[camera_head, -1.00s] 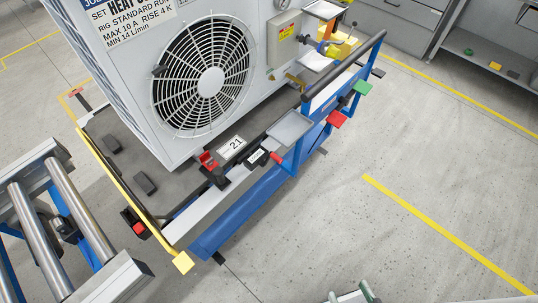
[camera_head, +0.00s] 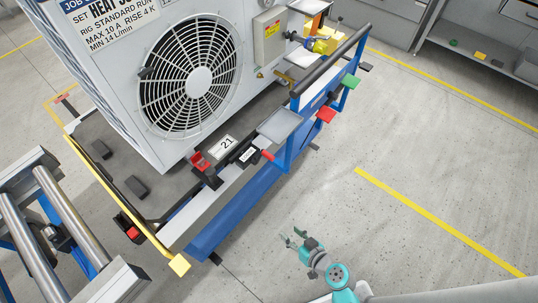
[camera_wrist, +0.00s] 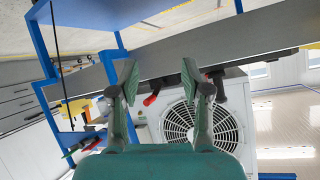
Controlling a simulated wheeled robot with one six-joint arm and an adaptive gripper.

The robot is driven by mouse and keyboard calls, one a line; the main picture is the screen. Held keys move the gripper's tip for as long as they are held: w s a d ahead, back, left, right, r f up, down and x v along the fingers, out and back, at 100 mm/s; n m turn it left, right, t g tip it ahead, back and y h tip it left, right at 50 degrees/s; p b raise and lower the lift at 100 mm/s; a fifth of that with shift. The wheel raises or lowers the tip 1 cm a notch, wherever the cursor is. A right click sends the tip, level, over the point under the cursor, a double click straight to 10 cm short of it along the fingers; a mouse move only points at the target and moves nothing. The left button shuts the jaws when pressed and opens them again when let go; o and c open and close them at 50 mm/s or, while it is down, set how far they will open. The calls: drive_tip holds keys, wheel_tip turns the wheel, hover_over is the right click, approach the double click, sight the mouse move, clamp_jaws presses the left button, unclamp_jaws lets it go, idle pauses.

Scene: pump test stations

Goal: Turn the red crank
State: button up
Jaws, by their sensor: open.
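A small red handle (camera_head: 267,155) sticks out beside a black labelled part on the front edge of the blue trolley, just below a grey tray; it looks like the crank's grip. In the wrist view a red handle on a dark arm (camera_wrist: 151,100) shows between my fingers, farther off; I cannot tell for sure that it is the same one. My gripper (camera_head: 292,237) is open and empty over the floor, in front of the trolley and apart from it. Its two green-tipped fingers (camera_wrist: 160,82) are spread in the wrist view.
A large fan unit (camera_head: 150,130) stands on the blue trolley (camera_head: 215,235). A grey tray (camera_head: 280,124), a dark push bar (camera_head: 330,55) and red and green tabs stick out at its side. A roller conveyor (camera_head: 60,225) is at left. The floor at right is clear.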

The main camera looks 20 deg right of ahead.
drive_tip(key=w+d+r+n+t+y, duration=0.2)
drive_tip(key=w+y, duration=0.1)
drive_tip(key=w, duration=0.8)
drive_tip(key=n+t+y, duration=0.2)
drive_tip(key=y, duration=0.1)
approach(263, 151)
drive_tip(key=shift+h, duration=0.3)
drive_tip(key=x, duration=0.7)
drive_tip(key=shift+w+a+f, duration=0.2)
drive_tip(key=shift+w+f, duration=0.15)
drive_tip(key=shift+r, duration=0.1)
clamp_jaws()
